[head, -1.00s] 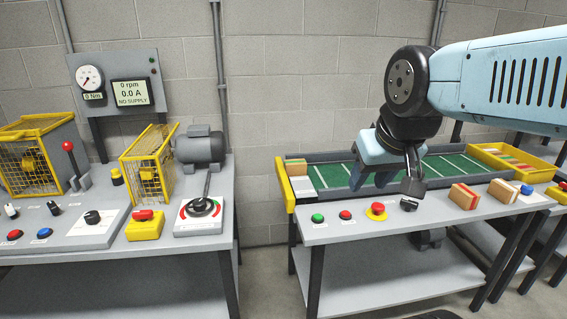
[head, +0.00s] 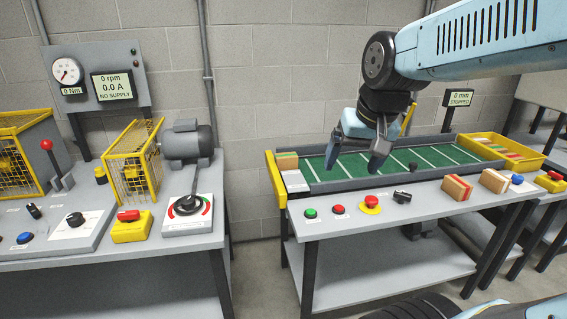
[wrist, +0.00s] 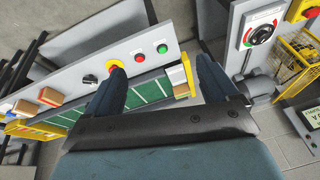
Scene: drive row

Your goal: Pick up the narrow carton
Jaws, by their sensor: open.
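Two brown cartons with coloured stripes stand on the right bench's front ledge, the left one (head: 458,187) and the right one (head: 495,181). Both also show at the left of the wrist view, as one carton (wrist: 50,97) and another (wrist: 24,108). A further striped carton (head: 287,161) sits at the left end of the green conveyor. I cannot tell for sure which is the narrow carton. My gripper (head: 354,166) is open and empty, above the bench and left of the two ledge cartons. Its spread fingers (wrist: 160,66) show in the wrist view.
The green conveyor (head: 408,158) lies behind the ledge. Buttons, a red emergency stop (head: 371,203) and a black knob (head: 402,196) line the ledge. The left bench carries a motor (head: 187,143) and yellow cages.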

